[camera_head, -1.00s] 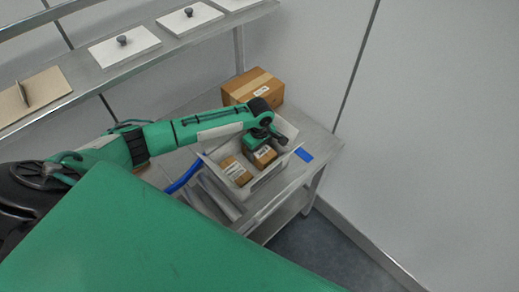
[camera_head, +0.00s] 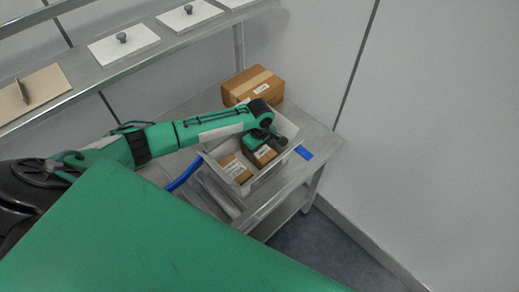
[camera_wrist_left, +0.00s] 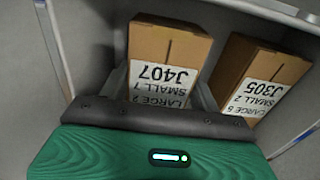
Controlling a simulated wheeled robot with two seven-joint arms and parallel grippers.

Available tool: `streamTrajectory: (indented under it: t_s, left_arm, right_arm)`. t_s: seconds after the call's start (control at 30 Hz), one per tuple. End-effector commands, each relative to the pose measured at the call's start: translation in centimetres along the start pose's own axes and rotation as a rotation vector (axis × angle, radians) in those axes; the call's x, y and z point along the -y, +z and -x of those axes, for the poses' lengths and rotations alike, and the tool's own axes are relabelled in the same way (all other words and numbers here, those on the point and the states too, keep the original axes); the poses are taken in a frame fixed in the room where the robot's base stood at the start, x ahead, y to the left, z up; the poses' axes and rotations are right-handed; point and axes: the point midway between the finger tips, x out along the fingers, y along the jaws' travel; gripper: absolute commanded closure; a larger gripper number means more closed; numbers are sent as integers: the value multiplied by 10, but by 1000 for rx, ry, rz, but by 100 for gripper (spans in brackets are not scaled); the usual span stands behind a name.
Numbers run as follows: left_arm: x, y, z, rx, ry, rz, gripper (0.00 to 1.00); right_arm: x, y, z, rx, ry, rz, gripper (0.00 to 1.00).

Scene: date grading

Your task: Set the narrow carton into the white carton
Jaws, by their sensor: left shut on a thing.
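The white carton (camera_head: 262,187) is an open-topped bin on the metal table in the head view. My left gripper (camera_head: 265,140) reaches down into it from above and is shut on a brown carton (camera_head: 264,156), which I take as the narrow carton. In the left wrist view that carton (camera_wrist_left: 165,48) carries a J407 label, with a grey finger on each side. It is inside the white carton's walls; whether it touches the floor is hidden. A second brown carton (camera_head: 236,168), labelled J305 in the wrist view (camera_wrist_left: 262,75), sits beside it, apart. My right gripper is not in view.
A larger taped brown box (camera_head: 252,86) stands behind the white carton. A blue patch (camera_head: 304,153) lies on the table to its right, and a blue strip (camera_head: 184,178) to its left. A shelf (camera_head: 150,55) with several lidded panels runs above at the left.

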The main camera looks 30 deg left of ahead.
Motion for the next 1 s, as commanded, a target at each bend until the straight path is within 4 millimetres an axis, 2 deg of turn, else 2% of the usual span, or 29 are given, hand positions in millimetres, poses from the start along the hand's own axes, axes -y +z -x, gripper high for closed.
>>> streamTrajectory:
  t_s: [0.33,0.37,0.47,0.67,0.73,1.0]
  left_arm:
    - [0,0,-1,0,1,0,66]
    - [0,0,-1,0,1,0,31]
    - [0,0,-1,0,1,0,11]
    - [0,0,-1,0,0,0,11]
    - [0,0,-2,0,-1,0,0]
    - [0,0,-1,0,0,0,0]
  right_arm:
    - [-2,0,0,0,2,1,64]
    - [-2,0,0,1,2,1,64]
    - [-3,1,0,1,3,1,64]
    - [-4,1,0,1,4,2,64]
    - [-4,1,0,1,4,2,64]
    - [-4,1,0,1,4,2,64]
